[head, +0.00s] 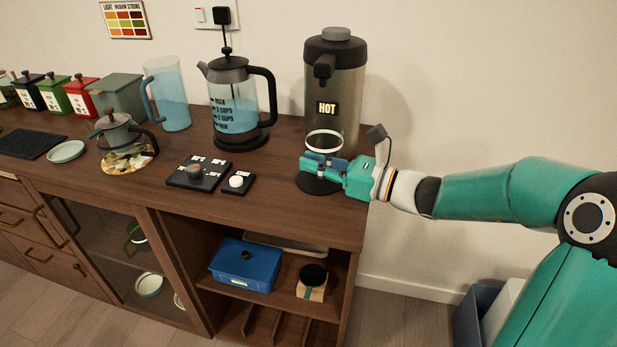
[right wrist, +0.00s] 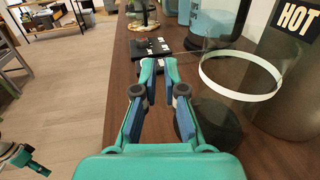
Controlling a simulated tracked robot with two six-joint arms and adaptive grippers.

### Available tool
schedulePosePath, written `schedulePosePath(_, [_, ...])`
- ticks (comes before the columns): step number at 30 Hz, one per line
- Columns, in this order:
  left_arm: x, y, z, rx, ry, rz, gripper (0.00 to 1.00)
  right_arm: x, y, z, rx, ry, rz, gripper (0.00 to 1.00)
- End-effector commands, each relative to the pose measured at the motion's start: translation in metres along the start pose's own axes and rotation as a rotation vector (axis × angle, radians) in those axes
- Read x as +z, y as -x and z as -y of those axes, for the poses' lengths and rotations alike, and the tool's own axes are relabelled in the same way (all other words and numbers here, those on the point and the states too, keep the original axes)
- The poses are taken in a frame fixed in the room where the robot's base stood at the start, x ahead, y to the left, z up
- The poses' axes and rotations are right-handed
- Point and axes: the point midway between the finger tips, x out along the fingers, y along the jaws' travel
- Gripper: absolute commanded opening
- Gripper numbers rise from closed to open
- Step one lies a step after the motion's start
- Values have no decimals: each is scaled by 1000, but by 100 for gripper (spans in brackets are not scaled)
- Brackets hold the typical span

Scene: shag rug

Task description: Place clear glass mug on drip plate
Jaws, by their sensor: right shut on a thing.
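The clear glass mug (head: 324,141) has a white rim band and shows in front of the dispenser marked HOT. Its rim is also large in the right wrist view (right wrist: 241,86), to the right of the fingers. The drip plate (head: 318,184) is a dark round disc near the counter's right end, below the mug. I cannot tell whether the mug's base touches it. My right gripper (head: 322,166) is shut on the mug; the clear part between the fingertips is hard to see. The right gripper also shows in the right wrist view (right wrist: 158,72). My left gripper is not in the head view.
The HOT dispenser (head: 335,85) stands close behind the mug. A kettle (head: 229,105), a dark control pad (head: 199,174) and a small pad with a white knob (head: 237,182) lie to the left. The counter (head: 270,205) ends just right of the plate.

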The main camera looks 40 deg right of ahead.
Motion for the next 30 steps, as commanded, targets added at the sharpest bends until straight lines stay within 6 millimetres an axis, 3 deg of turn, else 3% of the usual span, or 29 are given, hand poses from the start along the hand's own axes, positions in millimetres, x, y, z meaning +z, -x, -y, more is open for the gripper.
schedulePosePath(2, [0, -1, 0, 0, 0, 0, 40, -2, -8, -1, 3, 0, 0, 0])
schedulePosePath(6, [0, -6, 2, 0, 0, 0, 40, -27, -6, 0, 0, -3, -1, 0])
schedulePosePath(9, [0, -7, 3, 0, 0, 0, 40, -34, -6, 0, 0, 0, 0, 0])
schedulePosePath(20, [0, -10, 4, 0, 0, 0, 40, -38, -5, 0, 0, 2, 1, 0])
schedulePosePath(21, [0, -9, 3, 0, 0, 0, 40, -37, -5, 0, 0, 1, 0, 14])
schedulePosePath(25, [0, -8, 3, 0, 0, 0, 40, -37, -5, 0, -1, 0, -1, 34])
schedulePosePath(30, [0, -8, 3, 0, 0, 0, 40, -37, -5, 0, -1, 0, -1, 34])
